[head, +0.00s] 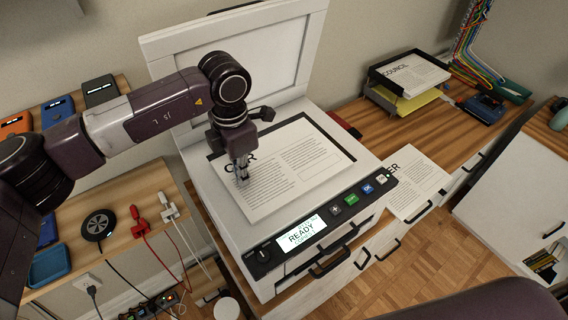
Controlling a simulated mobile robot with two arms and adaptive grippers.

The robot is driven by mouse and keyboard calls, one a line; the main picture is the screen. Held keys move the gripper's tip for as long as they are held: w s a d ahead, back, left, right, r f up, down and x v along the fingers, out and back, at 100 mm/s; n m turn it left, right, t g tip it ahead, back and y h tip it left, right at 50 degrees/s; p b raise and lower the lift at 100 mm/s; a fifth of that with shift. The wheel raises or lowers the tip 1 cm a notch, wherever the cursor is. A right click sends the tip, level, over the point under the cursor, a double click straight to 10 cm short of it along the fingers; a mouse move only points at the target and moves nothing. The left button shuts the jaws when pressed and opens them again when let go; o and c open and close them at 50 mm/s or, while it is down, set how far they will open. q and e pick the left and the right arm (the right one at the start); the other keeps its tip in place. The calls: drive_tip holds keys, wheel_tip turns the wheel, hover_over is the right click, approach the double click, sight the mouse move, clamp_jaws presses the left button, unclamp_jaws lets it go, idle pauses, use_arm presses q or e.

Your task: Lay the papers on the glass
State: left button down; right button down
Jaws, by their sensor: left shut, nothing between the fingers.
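A white copier (222,213) stands on the wooden desk with its lid (245,50) raised. A printed paper (290,175) lies on the copier's dark-edged glass (325,133), slightly turned and reaching past the glass at the front left. My left gripper (242,176) points down over the left part of this paper, with its fingers together and empty. It hides part of the heading. I cannot tell if the fingertips touch the sheet. Another printed paper (418,187) lies right of the copier, partly hidden by its control panel. My right gripper is not in view.
The panel screen (301,234) reads READY. A black tray (408,72) with a paper headed COUNCIL and yellow sheets sits at the back right. Red and white cables (150,220) and a round charger (98,225) are at left.

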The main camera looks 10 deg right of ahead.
use_arm(q)
drive_tip(key=shift+w+f+b, duration=0.15)
drive_tip(key=shift+w+b, duration=0.5)
drive_tip(key=shift+w, duration=0.25)
idle(0.4)
idle(0.4)
drive_tip(key=shift+w+d+r, duration=0.1)
drive_tip(key=shift+w+r, duration=0.15)
drive_tip(key=shift+r, duration=0.45)
drive_tip(key=shift+s+r+p, duration=0.15)
drive_tip(key=shift+r+p, duration=0.75)
drive_tip(key=shift+r, duration=1.45)
